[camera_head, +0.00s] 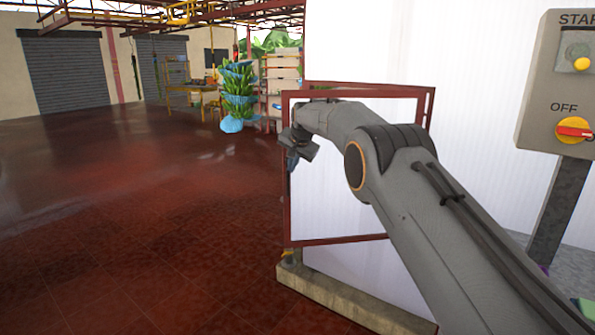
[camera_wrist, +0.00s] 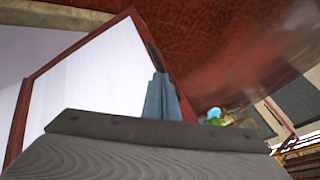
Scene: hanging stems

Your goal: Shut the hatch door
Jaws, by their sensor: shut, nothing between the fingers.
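The hatch door (camera_head: 330,205) is a red-framed panel with a pale, whitish infill, in front of the white wall in the head view. It appears to stand ajar, with a second red frame edge showing behind its top. My arm covers much of its right side. My gripper (camera_head: 291,162) is at the door's left upright, pointing down, with its blue fingers shut and empty. In the wrist view the hatch door (camera_wrist: 95,80) fills the left, and the fingers of my gripper (camera_wrist: 162,98) are close to its red edge. I cannot tell whether they touch it.
A low concrete curb (camera_head: 335,297) runs below the door. A grey control box (camera_head: 555,85) with a red and yellow switch stands on a post at the right. Green banana stems (camera_head: 238,88) hang farther back. The red tiled floor (camera_head: 130,220) at the left is clear.

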